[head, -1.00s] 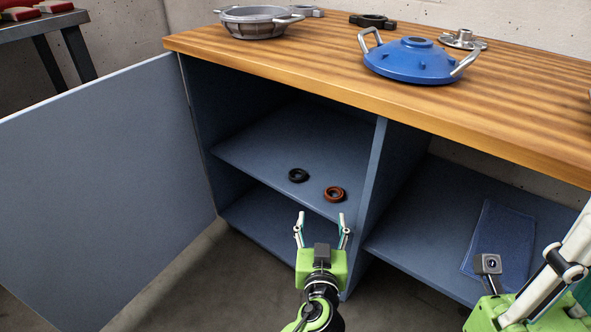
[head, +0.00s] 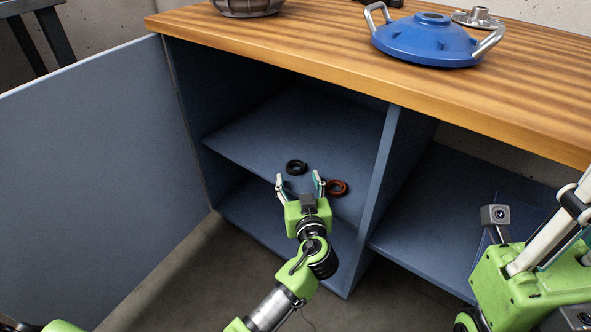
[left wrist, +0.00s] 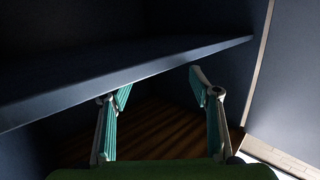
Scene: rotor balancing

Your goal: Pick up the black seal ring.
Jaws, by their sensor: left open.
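The black seal ring (head: 296,167) lies flat on the upper shelf (head: 255,140) of the open cabinet in the head view. A reddish-brown ring (head: 337,187) lies to its right, nearer the shelf's front edge. My left gripper (head: 300,179) is open and empty, with its fingers at the shelf front, just in front of the black ring and apart from it. In the left wrist view its spread fingers (left wrist: 158,95) show by a dark shelf edge; neither ring shows there. My right gripper (head: 550,225) is at the right edge, partly cut off.
The open cabinet door (head: 95,190) stands at the left. A divider (head: 380,185) closes the shelf's right side. The wooden worktop (head: 330,50) overhangs, carrying a blue cover with handles (head: 425,42). The shelf behind the black ring is clear.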

